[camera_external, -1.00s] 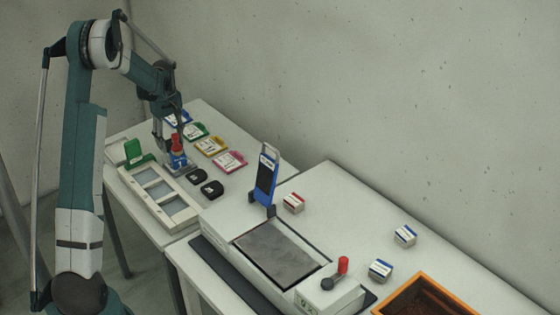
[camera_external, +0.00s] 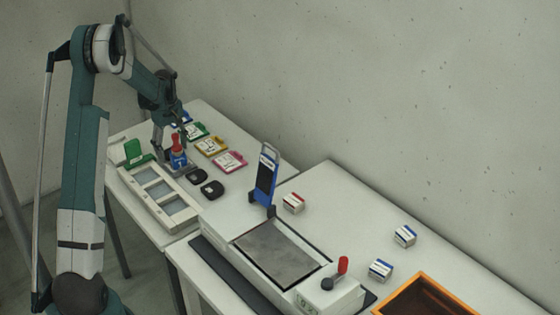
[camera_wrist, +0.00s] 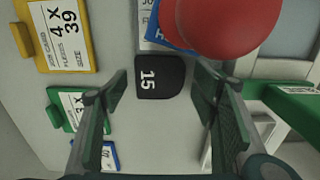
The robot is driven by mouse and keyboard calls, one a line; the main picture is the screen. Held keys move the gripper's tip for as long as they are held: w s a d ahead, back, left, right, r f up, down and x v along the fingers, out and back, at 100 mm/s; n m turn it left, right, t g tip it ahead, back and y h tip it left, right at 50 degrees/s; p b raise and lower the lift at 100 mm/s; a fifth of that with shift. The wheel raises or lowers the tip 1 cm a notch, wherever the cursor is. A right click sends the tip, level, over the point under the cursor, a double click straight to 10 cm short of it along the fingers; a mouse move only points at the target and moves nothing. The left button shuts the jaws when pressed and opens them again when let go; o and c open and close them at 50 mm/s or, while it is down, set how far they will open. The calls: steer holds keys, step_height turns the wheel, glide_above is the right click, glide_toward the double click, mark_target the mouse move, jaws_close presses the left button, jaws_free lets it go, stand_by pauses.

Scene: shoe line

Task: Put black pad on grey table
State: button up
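A black pad marked 15 (camera_wrist: 160,77) lies on the white table, between my fingertips in the wrist view, with a gap on both sides. My gripper (camera_wrist: 165,100) is open and empty. In the external view my gripper (camera_external: 160,132) is at the far end of the left table, partly behind the red-topped bottle (camera_external: 177,150), and that pad is hidden. Two other black pads, one (camera_external: 197,176) and another (camera_external: 212,188), lie in front of the bottle. A flat grey plate (camera_external: 275,253), possibly the grey table, is set in the white machine and is bare.
The bottle's red top (camera_wrist: 225,20) is close to my gripper. Coloured cards, including a yellow one (camera_external: 211,146), lie beside it. A framed tray (camera_external: 158,190) and a green block (camera_external: 133,150) are on the other side. A blue upright holder (camera_external: 265,180) stands by the plate.

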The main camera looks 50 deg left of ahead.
steer(key=shift+r, duration=0.15)
step_height(320, 180, up, 12)
steer(key=p, duration=0.1)
stand_by(0.7)
stand_by(0.6)
stand_by(0.3)
